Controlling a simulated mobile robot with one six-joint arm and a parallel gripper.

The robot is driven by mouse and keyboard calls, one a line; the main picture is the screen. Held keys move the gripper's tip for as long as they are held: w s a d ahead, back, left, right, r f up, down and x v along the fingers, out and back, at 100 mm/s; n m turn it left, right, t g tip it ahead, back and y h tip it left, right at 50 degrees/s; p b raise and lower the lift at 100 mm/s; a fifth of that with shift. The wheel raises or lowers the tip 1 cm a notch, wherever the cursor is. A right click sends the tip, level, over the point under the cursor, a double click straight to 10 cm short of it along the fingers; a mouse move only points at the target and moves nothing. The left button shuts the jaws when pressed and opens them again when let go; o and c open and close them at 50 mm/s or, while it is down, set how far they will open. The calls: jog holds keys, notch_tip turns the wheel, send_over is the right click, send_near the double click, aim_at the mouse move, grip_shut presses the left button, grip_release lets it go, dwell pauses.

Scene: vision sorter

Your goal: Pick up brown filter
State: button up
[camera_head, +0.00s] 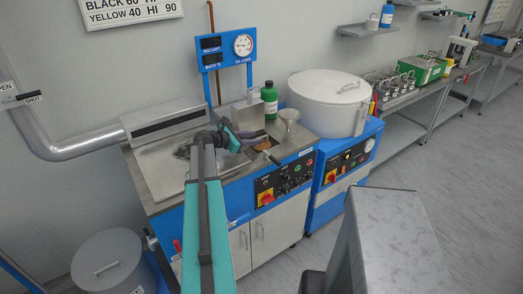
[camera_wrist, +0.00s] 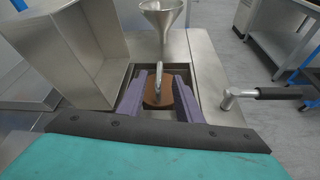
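The brown filter (camera_wrist: 153,98) sits in a rectangular recess in the steel worktop, with a metal handle standing up from its middle. It shows small in the head view (camera_head: 262,145), just right of my gripper (camera_head: 243,139). In the wrist view my gripper (camera_wrist: 160,86) is open. Its two purple fingers point at the recess, one on each side of the filter. The handle stands between them with gaps on both sides. I cannot tell whether the fingers touch the filter's edges.
A metal funnel (camera_wrist: 163,18) stands just behind the recess. A lever with a black grip (camera_wrist: 262,94) sticks out at its right. A tall steel housing (camera_wrist: 85,45) stands close on the left. A green bottle (camera_head: 269,100) and a large white drum (camera_head: 328,100) stand farther back.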

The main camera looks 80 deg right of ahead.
aim_at(261, 147)
jog(key=shift+s+d, duration=0.2)
jog(key=shift+d, duration=0.05)
jog(key=shift+p+x, duration=1.1)
jog(key=shift+x, duration=0.3)
jog(key=shift+p+x, duration=0.3)
jog(key=shift+x, duration=0.8)
jog(key=shift+f, duration=0.15)
jog(key=shift+c, duration=0.3)
grip_shut()
